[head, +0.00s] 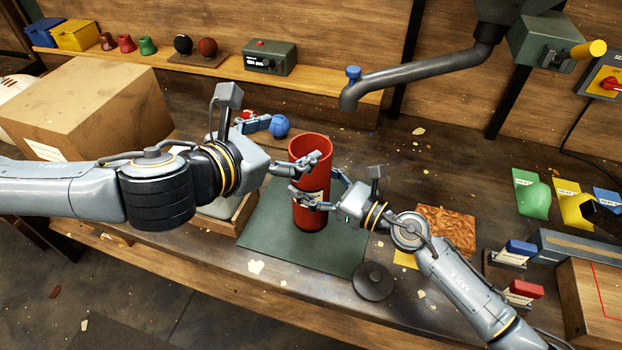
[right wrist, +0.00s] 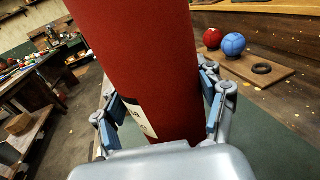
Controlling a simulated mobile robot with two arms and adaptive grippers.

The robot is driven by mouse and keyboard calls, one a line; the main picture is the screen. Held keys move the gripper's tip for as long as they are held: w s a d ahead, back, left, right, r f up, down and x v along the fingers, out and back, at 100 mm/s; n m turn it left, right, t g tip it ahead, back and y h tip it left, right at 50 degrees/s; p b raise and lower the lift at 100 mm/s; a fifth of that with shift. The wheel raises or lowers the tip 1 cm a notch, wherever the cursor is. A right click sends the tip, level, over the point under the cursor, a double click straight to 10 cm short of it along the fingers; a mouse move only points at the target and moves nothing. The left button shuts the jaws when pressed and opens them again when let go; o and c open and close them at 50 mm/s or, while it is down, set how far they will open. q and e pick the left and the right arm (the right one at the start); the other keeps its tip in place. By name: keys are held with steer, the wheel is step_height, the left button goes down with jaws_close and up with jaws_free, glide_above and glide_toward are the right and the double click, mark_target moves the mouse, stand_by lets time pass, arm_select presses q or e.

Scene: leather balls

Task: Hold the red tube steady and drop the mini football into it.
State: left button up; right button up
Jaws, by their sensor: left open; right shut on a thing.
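The red tube (head: 311,215) stands upright on a dark green mat (head: 262,232), its open mouth facing up. My right gripper (head: 318,195) is shut around the tube's side, below the mouth. In the right wrist view the tube (right wrist: 150,60) fills the space between the fingers, with a pale label low on it. My left gripper (head: 291,142) is open, its fingers spread at the left of the tube's mouth, one finger overlapping the mouth in the picture. I see no ball between them. I cannot make out the mini football; the tube's inside is mostly hidden.
A blue ball (right wrist: 233,44) and a red ball (right wrist: 212,38) sit on a wooden board with a black ring (right wrist: 261,68). A cardboard box (head: 95,110) is at left. A dark pipe (head: 420,75) hangs behind the tube. A dark round disc (head: 373,281) lies in front.

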steer(key=o, duration=1.6)
steer(key=shift+o, duration=0.2)
steer(key=v, duration=1.2)
